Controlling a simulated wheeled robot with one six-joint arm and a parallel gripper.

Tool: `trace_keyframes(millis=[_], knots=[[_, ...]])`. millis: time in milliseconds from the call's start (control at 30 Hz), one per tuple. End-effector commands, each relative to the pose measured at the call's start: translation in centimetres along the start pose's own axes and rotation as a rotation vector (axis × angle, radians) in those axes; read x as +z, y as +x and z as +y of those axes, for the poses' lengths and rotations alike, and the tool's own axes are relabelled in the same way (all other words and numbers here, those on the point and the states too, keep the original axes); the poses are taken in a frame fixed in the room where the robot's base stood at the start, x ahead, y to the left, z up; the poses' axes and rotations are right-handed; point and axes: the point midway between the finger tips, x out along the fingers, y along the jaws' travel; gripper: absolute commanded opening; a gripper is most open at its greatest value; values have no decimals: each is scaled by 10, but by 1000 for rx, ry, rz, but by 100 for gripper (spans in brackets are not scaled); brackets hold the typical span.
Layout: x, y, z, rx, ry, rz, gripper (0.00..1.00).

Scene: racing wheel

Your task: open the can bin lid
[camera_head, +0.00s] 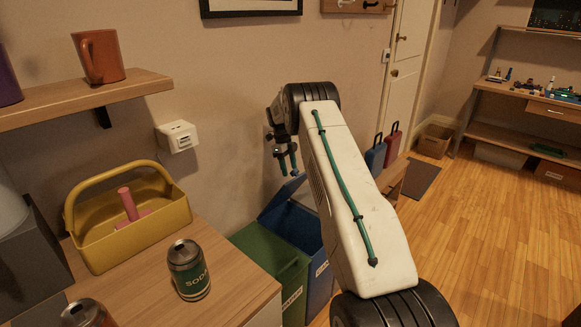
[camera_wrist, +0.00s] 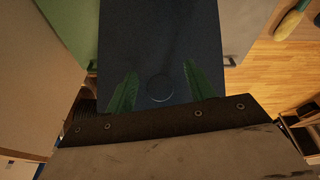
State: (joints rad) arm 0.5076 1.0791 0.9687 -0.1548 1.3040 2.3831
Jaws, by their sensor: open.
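A blue bin (camera_head: 314,283) with a small white label stands beside a green bin (camera_head: 278,262) below the counter. The label is too small to read surely. The blue bin's lid (camera_head: 281,200) appears tilted up at the back, near the wall. My gripper (camera_head: 289,172) is open and empty, pointing down just above the lid's upper edge. In the wrist view the two green fingers stand apart in front of a dark blue panel (camera_wrist: 150,35) with a round mark, probably the lid. I cannot tell whether they touch it. My arm hides the blue bin's right side.
A wooden counter (camera_head: 232,302) at the left holds a green soda can (camera_head: 188,270) and a yellow caddy (camera_head: 126,230). A shelf (camera_head: 135,86) with an orange mug (camera_head: 98,57) is above. Suitcases (camera_head: 376,157) stand behind my arm. The right floor is clear.

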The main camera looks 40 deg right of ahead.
Motion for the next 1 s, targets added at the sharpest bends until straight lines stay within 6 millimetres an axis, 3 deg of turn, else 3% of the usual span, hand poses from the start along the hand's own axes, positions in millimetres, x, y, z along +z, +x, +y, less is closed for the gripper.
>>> trace_keyframes(millis=[500,833,867,1000], knots=[[-2,-71,-4,-2,5,-3,54],[-3,-77,-4,-1,4,-1,54],[-3,-77,-4,-1,4,-1,51],[-3,-85,1,-4,-19,-5,12]])
